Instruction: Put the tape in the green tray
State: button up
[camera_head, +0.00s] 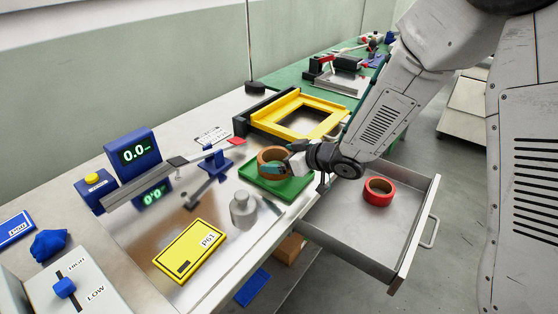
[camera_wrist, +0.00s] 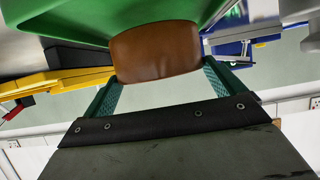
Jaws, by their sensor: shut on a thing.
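A brown tape roll (camera_head: 264,167) is at the green tray (camera_head: 284,192), over its back part in the head view. My gripper (camera_head: 282,166) reaches in from the right and is shut on the roll. In the wrist view the roll (camera_wrist: 155,52) sits between my two green fingertips (camera_wrist: 160,72), with the green tray (camera_wrist: 60,15) behind it. I cannot tell whether the roll touches the tray floor. A red tape roll (camera_head: 379,190) lies in the open drawer (camera_head: 345,225), apart from my gripper.
A yellow frame (camera_head: 290,117) stands behind the tray. A grey weight (camera_head: 243,208) and a yellow case (camera_head: 191,250) are in front and left of it. A blue scale display (camera_head: 133,152) stands at the left. The open drawer juts out below my arm.

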jog(key=shift+f, duration=0.65)
jog(key=shift+f, duration=0.1)
jog(key=o, duration=0.7)
jog(key=shift+s+d+r, duration=0.15)
jog(key=shift+r, duration=0.05)
jog(key=v, duration=1.1)
jog(key=shift+d, duration=0.3)
